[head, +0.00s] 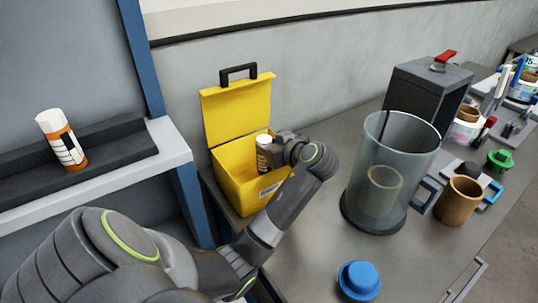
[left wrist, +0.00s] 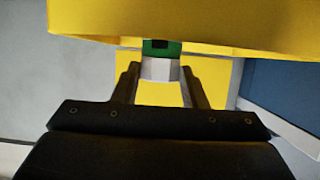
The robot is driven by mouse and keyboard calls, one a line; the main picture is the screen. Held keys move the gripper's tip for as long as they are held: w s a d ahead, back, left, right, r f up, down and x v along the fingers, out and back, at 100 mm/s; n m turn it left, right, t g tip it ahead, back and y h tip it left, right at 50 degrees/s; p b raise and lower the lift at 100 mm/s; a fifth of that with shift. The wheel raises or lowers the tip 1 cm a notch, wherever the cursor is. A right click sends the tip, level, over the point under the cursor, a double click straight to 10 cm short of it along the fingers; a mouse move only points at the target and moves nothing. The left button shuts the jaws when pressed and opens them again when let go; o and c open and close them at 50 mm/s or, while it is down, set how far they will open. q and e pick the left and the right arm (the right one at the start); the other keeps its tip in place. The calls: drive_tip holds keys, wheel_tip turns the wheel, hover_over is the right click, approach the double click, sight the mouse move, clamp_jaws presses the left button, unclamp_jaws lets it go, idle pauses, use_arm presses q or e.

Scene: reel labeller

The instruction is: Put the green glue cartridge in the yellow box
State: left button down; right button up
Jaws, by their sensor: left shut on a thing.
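The yellow box (head: 228,180) stands with its lid (head: 237,112) raised. My left gripper (head: 277,152) is at the box's open top, on its right side. In the left wrist view, my left gripper (left wrist: 160,82) is shut on the green glue cartridge (left wrist: 160,48), whose green part and pale end show between the fingers, with yellow walls around. In the head view, a small white-topped cylinder with a dark label (head: 263,152) shows at the box opening beside the gripper; I cannot tell whether it is the held cartridge. My right gripper is not in view.
An orange-and-white cartridge (head: 62,140) stands on the dark shelf ledge at left. A large clear container (head: 400,150), a brown cup (head: 457,201) and a blue knob-like object (head: 358,279) are on the counter to the right. Counter between box and container is clear.

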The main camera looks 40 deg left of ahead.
use_arm(q)
wheel_tip(320, 180, down, 4)
drive_tip(key=shift+r, duration=0.1)
drive_tip(key=shift+f, duration=0.2)
drive_tip(key=c, duration=0.9)
unclamp_jaws()
drive_tip(key=shift+o, duration=0.2)
drive_tip(key=shift+r, duration=0.15)
